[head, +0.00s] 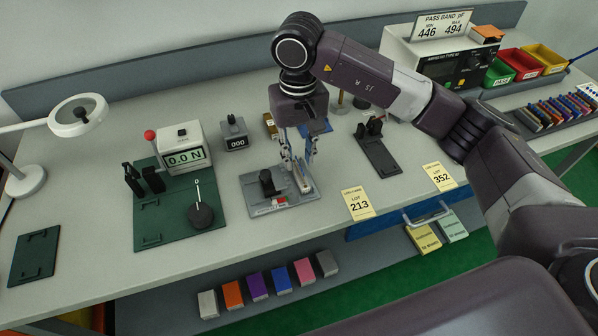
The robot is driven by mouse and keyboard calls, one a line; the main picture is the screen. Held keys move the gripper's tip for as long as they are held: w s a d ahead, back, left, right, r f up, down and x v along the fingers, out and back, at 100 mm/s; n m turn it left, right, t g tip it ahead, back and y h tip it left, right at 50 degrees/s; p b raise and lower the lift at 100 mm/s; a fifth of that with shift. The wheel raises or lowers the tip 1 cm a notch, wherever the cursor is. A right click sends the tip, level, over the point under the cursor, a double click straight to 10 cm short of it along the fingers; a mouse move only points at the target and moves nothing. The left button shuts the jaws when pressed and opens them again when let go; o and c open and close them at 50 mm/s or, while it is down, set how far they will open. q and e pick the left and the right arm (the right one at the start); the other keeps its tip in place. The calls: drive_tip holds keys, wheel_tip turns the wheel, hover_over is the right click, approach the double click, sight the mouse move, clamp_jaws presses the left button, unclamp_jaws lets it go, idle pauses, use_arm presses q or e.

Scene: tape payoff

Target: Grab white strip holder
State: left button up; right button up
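A narrow whitish strip holder (303,179) stands on the right part of a grey fixture plate (260,205) on the bench. A black block (267,183) sits on the same plate to its left. My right gripper (296,164) reaches down from above, its fingers at the top of the strip holder. The fingers partly overlap it, and I cannot tell whether they touch or close on it. My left gripper is not in view.
A force gauge on a green plate (148,222) and a small counter (235,134) stand to the left. A dark fixture (381,155) and yellow lot cards (358,203) lie to the right. A magnifier lamp (78,115) stands far left.

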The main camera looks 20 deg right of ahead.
sight(300, 174)
wheel_tip(300, 174, down, 5)
drive_tip(key=shift+d+f+p, duration=0.1)
drive_tip(key=shift+d+p, duration=0.05)
drive_tip(key=shift+p, duration=1)
drive_tip(key=shift+w+f, duration=0.1)
drive_tip(key=shift+f, duration=0.2)
clamp_jaws()
